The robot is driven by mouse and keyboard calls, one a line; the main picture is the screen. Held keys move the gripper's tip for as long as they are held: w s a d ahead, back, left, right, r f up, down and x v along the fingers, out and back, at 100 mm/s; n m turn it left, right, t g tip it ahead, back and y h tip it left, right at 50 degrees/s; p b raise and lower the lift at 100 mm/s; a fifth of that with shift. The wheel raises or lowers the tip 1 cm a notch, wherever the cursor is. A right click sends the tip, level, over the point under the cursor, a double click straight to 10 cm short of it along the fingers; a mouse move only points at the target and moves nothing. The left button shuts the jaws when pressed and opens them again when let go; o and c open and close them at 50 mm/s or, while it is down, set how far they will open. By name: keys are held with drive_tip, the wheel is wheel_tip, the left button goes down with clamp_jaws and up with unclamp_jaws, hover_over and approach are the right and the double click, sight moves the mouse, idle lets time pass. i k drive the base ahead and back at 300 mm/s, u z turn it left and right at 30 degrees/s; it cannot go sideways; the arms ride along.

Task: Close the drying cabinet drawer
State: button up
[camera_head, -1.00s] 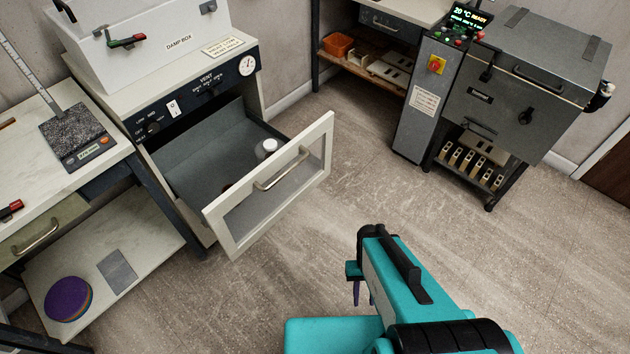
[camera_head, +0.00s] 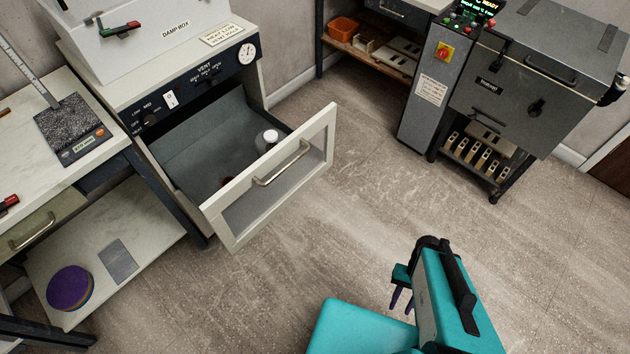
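The drying cabinet (camera_head: 195,88) stands at the upper left with a dark control panel and a dial. Its drawer (camera_head: 272,185) is pulled well out, with a pale framed front, a glazed panel and a metal handle (camera_head: 282,164). A white-capped jar (camera_head: 267,139) stands inside, and a reddish thing beside it is mostly hidden by the drawer front. My gripper (camera_head: 401,300) is at the lower right, apart from the drawer and over the floor. Its two dark purple fingers point down with a small gap between them, and nothing shows between them.
A bench with a scale (camera_head: 72,128) stands at the left, with a shelf holding purple discs (camera_head: 70,288) below it. A grey kiln (camera_head: 530,85) and its control post (camera_head: 432,90) stand at the upper right. The floor (camera_head: 385,200) between drawer and kiln is clear.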

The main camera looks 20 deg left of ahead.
sight(217, 143)
drive_tip(key=z, duration=0.4)
drive_tip(key=k, duration=0.85)
drive_tip(key=u, duration=4.4)
drive_tip(key=i, duration=0.1)
drive_tip(key=z, duration=3.1)
drive_tip(key=i, duration=0.45)
